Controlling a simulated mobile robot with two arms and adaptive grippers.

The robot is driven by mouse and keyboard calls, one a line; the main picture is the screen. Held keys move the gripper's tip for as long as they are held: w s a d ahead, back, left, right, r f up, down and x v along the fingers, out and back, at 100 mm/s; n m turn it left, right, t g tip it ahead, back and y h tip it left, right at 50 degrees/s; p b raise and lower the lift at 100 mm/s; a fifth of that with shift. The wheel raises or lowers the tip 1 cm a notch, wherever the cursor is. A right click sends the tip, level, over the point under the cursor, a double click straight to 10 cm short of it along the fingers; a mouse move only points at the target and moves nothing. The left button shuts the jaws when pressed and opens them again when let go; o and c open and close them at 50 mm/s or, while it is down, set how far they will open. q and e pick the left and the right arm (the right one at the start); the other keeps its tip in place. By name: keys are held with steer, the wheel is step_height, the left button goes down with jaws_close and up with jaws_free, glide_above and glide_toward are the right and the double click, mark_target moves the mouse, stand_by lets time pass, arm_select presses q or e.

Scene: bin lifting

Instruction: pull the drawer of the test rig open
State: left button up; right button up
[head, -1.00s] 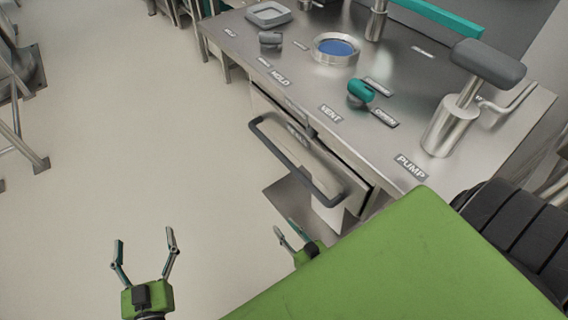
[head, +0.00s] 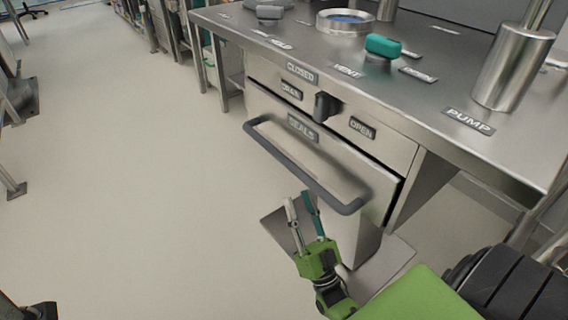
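The test rig's drawer (head: 330,172) has a steel front with a SEALS label and a long dark bar handle (head: 290,165). A dark gap shows along its right edge; I cannot tell whether it stands slightly out. My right gripper (head: 300,200) is in front of the drawer, near the right part of the handle and lower in the picture. Its two fingers are apart, pointing up in the picture, with nothing between them. I see no contact with the handle, but the depth between them is unclear. My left gripper is not in view.
Above the drawer is a panel with a dark knob (head: 327,107) between labels such as DRAIN and OPEN. The steel worktop (head: 440,75) carries a teal-topped valve (head: 382,46) and a metal pump cylinder (head: 515,68). The floor (head: 140,170) left of the drawer is clear.

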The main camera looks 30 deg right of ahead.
mark_target(284, 156)
steer(key=x, duration=1.1)
steer(key=shift+w+r+b, duration=0.25)
steer(key=shift+b, duration=0.05)
steer(key=shift+c, duration=0.4)
jaws_close()
